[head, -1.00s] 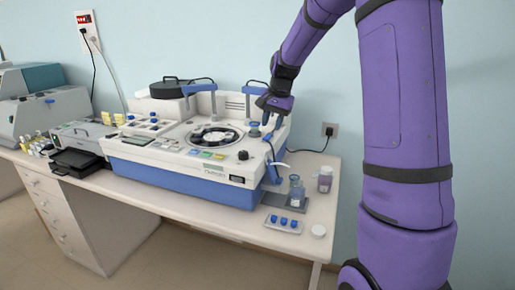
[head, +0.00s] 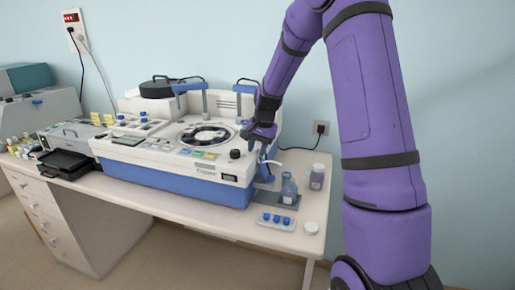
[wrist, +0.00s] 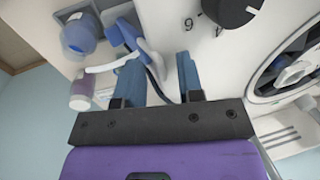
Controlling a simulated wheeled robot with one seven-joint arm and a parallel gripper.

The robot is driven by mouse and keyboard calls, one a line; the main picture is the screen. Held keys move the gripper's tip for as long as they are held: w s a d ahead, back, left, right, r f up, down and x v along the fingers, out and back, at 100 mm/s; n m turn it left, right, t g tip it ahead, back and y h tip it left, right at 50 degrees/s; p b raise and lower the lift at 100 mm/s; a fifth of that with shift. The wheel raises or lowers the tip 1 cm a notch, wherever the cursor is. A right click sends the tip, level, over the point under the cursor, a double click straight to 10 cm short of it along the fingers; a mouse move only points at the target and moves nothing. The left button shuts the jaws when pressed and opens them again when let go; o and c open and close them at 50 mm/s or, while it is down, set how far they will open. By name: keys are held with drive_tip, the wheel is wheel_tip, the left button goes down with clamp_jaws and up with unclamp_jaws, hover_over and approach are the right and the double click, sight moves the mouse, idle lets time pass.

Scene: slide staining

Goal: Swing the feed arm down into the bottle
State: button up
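The feed arm is a thin white curved tube (head: 273,162) on a blue mount at the right end of the staining machine (head: 165,170). Its white tip points right, above the level of the bottle's mouth. The bottle (head: 289,190) is clear blue-grey glass and stands upright on a dark plate beside the machine. In the wrist view the tube (wrist: 108,67) ends beside the bottle (wrist: 80,36), apart from it in the picture. My gripper (head: 262,146) is low over the machine's right end. In the wrist view my gripper (wrist: 158,72) is open; the left finger overlaps the tube's base, and contact is unclear.
A black knob (head: 235,153) is close to my gripper. A purple-labelled jar (head: 317,177), a white cap (head: 311,228) and a tray of blue caps (head: 262,219) surround the bottle. Blue-topped posts (head: 247,103) stand behind. The table's right edge is near the jar.

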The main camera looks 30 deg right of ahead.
clamp_jaws()
